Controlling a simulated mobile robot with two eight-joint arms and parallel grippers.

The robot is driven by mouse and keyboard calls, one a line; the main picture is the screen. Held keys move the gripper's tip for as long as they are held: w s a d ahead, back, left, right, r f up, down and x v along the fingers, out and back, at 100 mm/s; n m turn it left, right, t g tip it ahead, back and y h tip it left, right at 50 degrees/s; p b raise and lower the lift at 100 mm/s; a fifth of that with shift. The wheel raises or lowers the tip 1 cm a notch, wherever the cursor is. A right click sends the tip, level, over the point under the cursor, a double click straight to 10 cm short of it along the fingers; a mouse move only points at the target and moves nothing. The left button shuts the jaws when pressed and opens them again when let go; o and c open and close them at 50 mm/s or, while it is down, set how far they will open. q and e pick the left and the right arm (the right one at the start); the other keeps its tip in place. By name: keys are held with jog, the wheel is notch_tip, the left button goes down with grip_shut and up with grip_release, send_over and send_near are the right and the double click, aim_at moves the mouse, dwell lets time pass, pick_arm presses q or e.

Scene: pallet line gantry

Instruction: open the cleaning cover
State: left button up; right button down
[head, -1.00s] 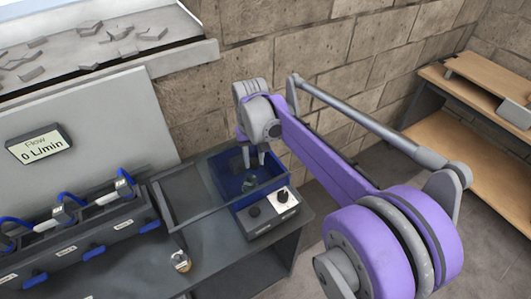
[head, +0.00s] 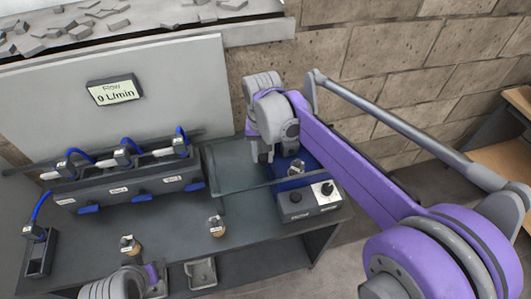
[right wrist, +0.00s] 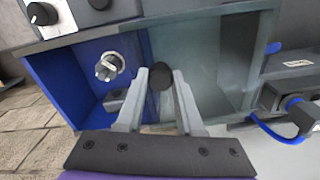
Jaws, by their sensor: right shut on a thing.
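My right gripper (head: 264,152) is at the left edge of the blue bay (head: 293,183) in the head view. In the right wrist view its fingers (right wrist: 163,76) are shut on a dark round knob (right wrist: 160,77). The knob sits at the border between the open blue bay (right wrist: 62,78) and a grey, see-through panel that looks like the cleaning cover (right wrist: 195,55). A pale round fitting (right wrist: 109,67) shows inside the bay.
A control box (head: 310,202) with knobs stands in front of the bay. A dark manifold (head: 130,187) with blue hoses and handles stands to the left. The flow display (head: 113,91) reads 0 L/min.

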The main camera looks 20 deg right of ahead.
jog(key=c, duration=0.5)
grip_release()
jog(key=shift+c, duration=0.2)
notch_tip(320, 180, up, 11)
jog(key=shift+p, duration=0.35)
jog(key=shift+f, duration=0.15)
jog(key=s+f+n+t, duration=0.4)
jog(key=s+f+t, duration=0.1)
jog(key=s+f, duration=1)
jog(key=shift+s+d+f+t, duration=0.3)
jog(key=shift+s+d+f, duration=0.1)
jog(key=shift+s, duration=0.3)
